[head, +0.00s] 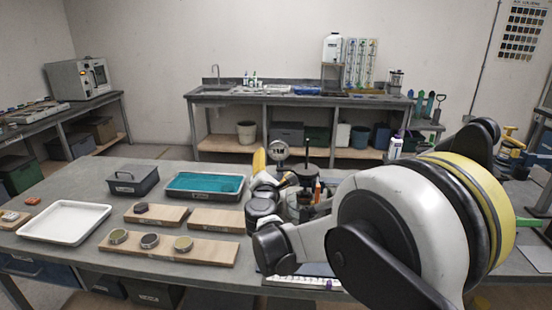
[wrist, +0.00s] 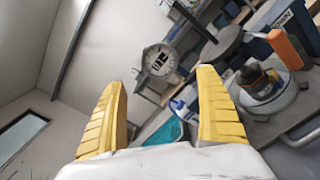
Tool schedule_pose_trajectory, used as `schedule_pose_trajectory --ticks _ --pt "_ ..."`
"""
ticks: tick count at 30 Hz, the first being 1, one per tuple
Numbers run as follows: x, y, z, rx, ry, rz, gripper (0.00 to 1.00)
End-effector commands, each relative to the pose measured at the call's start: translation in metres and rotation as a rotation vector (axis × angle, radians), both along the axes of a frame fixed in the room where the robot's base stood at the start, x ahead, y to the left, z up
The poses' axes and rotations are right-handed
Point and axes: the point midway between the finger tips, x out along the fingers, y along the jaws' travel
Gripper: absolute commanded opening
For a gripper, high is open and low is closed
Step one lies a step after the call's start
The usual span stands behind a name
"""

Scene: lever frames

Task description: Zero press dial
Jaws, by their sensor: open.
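The press dial (head: 278,150) is a round pale gauge with dark markings on its face, standing above the bench by the press. In the wrist view the dial (wrist: 160,60) shows tilted, beyond and between my fingertips. My gripper (wrist: 165,105) has two ribbed yellow fingers spread wide with nothing between them. In the head view a yellow finger (head: 259,160) is just left of the dial. The press's dark round plate and post (wrist: 222,42) stand right of the dial in the wrist view. My arm hides much of the press in the head view.
The grey bench (head: 70,187) bears a white tray (head: 65,221), a dark box (head: 132,179), a teal-lined tray (head: 204,184) and wooden boards (head: 165,247) with round pieces. A rear counter with a sink is farther off.

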Motion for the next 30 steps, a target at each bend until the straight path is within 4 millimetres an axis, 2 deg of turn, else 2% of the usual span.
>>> schedule_pose_trajectory --ticks 3,6,17,20,23,26,27,30 --pt "-0.019 0.001 0.0 0.0 0.0 0.0 0.84" --pt "-0.027 0.001 0.0 0.0 0.0 0.0 0.84" --pt "-0.031 0.0 0.0 0.001 0.001 -0.001 0.84" --pt "-0.033 -0.011 0.004 0.037 0.013 -0.018 0.84" --pt "-0.042 -0.047 0.014 0.161 0.052 -0.074 0.84" --pt "-0.064 -0.103 0.025 0.378 0.116 -0.174 0.84" --pt "-0.078 -0.128 0.028 0.48 0.142 -0.223 0.84" --pt "-0.119 -0.183 0.028 0.745 0.202 -0.35 0.84"
